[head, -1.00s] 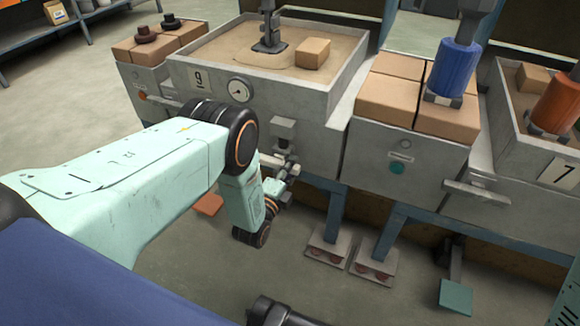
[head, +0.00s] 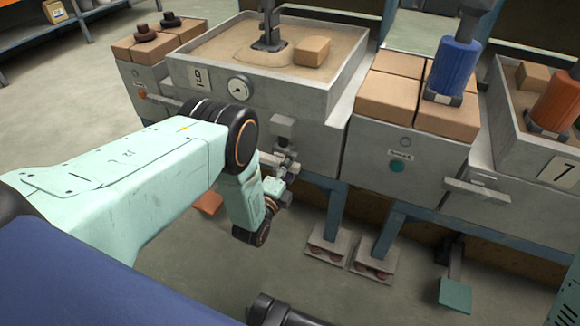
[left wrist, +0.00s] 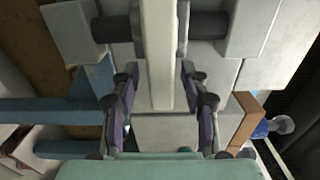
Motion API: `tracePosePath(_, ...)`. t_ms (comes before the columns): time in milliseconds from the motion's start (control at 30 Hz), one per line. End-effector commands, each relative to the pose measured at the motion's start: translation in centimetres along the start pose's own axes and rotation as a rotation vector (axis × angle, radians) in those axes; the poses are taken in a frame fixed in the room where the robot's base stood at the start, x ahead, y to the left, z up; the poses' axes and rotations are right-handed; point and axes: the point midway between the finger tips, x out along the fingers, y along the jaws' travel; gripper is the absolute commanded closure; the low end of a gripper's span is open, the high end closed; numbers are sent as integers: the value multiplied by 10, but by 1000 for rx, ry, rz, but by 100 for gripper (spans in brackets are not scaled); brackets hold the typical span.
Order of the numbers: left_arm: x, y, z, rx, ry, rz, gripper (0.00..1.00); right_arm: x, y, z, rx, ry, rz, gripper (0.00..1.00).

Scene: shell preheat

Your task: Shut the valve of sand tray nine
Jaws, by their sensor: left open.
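My left gripper (head: 288,168) is at the valve, small and partly behind my own arm. In the left wrist view its open fingers (left wrist: 160,78) stand on either side of a pale lever bar (left wrist: 159,50), with gaps on both sides. My right gripper is not seen.
A middle bench with brown blocks (head: 388,98) and a blue cylinder (head: 455,68) stands right of the tray. Tray seven (head: 540,130) is farther right. Blue legs (head: 337,210) and pedals (head: 455,294) are below.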

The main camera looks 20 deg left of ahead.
Motion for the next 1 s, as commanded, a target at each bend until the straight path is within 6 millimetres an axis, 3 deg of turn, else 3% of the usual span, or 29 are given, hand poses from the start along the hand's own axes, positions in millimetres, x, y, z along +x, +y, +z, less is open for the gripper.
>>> tracePosePath(333, -10, 0, 0, -1, 0, 1, 55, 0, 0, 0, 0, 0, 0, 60)
tracePosePath(800, -98, 0, 0, -1, -1, 2, 55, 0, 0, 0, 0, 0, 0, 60)
tracePosePath(1000, -117, 0, 0, 0, 0, 1, 55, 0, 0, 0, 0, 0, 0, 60)
